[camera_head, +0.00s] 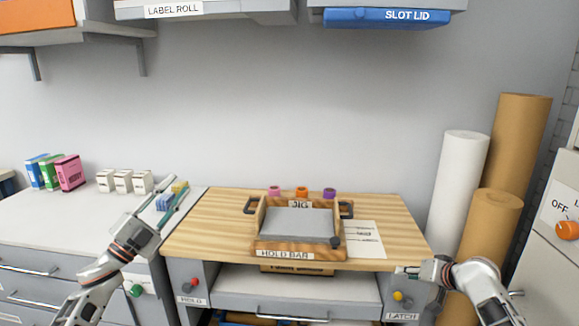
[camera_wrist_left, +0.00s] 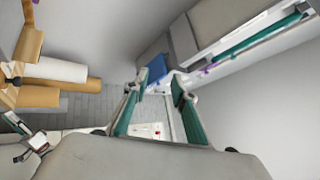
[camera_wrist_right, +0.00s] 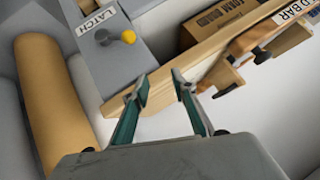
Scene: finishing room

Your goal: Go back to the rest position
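My left gripper (camera_head: 170,195) is raised in front of the left counter, beside the wooden bench's left end. In the left wrist view its two fingers (camera_wrist_left: 155,88) stand apart with nothing between them. My right arm reaches in from the lower right of the head view to the bench's front right corner, by the LATCH panel. In the right wrist view the right gripper's fingers (camera_wrist_right: 160,84) are apart and empty, near the wooden bench edge. The right fingertips are hard to make out in the head view.
The wooden bench (camera_head: 210,225) carries a jig with a grey plate (camera_head: 300,222), a HOLD BAR, and a paper sheet (camera_head: 362,240). Tall rolls (camera_head: 460,180) stand at right. White boxes (camera_head: 123,181) are on the left counter. Shelves with a blue SLOT LID (camera_head: 390,18) hang above.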

